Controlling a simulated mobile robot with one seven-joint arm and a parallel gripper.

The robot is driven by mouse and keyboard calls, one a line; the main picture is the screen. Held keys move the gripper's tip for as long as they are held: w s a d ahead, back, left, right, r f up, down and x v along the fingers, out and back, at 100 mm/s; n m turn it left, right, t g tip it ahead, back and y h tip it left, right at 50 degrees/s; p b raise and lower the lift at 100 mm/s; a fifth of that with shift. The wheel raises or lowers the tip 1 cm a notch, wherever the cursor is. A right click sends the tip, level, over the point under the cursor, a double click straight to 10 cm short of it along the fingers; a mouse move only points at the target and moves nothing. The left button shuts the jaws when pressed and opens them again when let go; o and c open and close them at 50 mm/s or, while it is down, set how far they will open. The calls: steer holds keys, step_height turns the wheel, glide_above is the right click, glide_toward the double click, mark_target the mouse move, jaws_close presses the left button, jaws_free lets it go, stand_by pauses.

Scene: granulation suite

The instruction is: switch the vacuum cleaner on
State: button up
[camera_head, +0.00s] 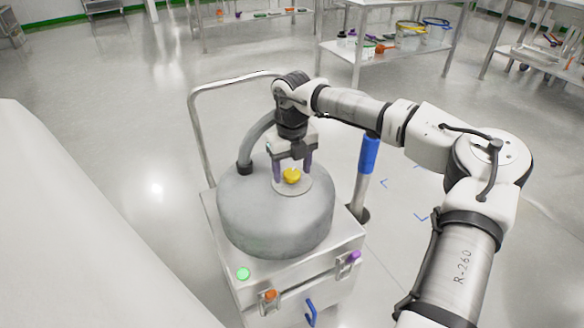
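The vacuum cleaner (260,215) is a grey, rounded drum on a boxy metal base, with a hose and a tubular push handle. A yellow knob (291,176) sits on a pale round plate on top of the drum. A bright green round button or lamp (243,273) is on the base's front left corner; I cannot tell which it is. My gripper (292,175) points down over the drum top. Its two fingers stand apart on either side of the yellow knob, with a visible gap on each side. It holds nothing.
A blue-gripped wand (369,155) stands at the cleaner's right. Metal shelving (390,48) stands behind.

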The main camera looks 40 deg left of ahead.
mark_target(292, 173)
steer(key=shift+r, duration=0.1)
step_height(292, 173, up, 14)
steer(key=p, duration=0.1)
steer(key=shift+p, duration=0.3)
steer(key=shift+f, duration=0.2)
stand_by(0.4)
